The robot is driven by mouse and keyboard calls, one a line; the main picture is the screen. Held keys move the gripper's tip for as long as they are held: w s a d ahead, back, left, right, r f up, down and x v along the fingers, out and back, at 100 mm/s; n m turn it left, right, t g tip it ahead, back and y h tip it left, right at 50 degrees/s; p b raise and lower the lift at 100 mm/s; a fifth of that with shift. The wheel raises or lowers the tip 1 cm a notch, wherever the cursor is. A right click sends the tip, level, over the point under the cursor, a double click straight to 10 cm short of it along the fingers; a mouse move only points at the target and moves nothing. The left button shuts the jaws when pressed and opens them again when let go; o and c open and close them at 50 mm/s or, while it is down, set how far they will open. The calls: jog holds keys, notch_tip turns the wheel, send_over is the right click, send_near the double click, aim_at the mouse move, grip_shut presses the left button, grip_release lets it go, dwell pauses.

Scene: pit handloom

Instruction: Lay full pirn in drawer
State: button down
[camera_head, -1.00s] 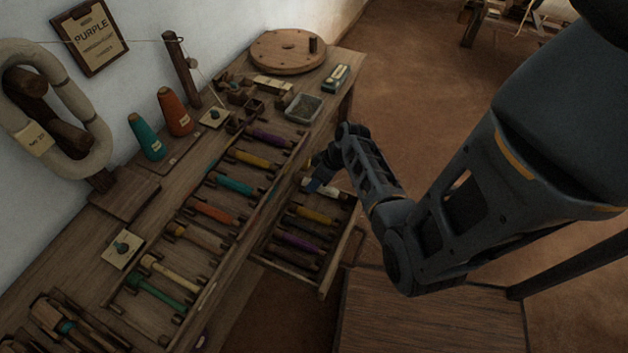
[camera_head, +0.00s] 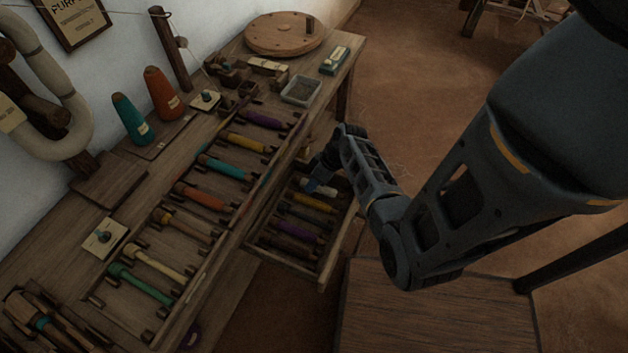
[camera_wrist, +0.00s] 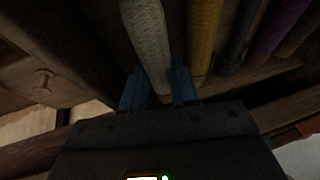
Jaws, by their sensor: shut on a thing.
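A pale white pirn (camera_wrist: 150,40) is between the two blue fingertips of my gripper (camera_wrist: 158,90), which is shut on it. In the head view the pirn (camera_head: 328,190) is partly hidden by my gripper (camera_head: 314,182). It is at the far end of the open drawer (camera_head: 338,247), beside a yellow pirn (camera_head: 313,202) and roughly parallel to it. The yellow pirn (camera_wrist: 203,35) also shows just right of it in the wrist view. I cannot tell whether the pale pirn touches the drawer bottom.
Dark and purple pirns (camera_head: 298,232) fill the nearer part of the drawer. On the bench above, a rack holds several coloured pirns (camera_head: 222,168). A grey tray (camera_head: 301,90) and a round wooden disc (camera_head: 283,34) stand at the back. Open floor (camera_head: 430,100) lies to the right.

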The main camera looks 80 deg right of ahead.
jog(key=shift+f, duration=0.15)
jog(key=c, duration=0.7)
grip_release()
jog(key=shift+c, duration=0.2)
jog(key=shift+o, duration=0.5)
jog(key=r+p, duration=0.3)
jog(key=r, duration=0.1)
jog(key=shift+d+r, duration=0.1)
jog(key=shift+d, duration=0.1)
notch_tip(320, 180, up, 4)
jog(key=p, duration=0.4)
jog(key=shift+a, duration=0.15)
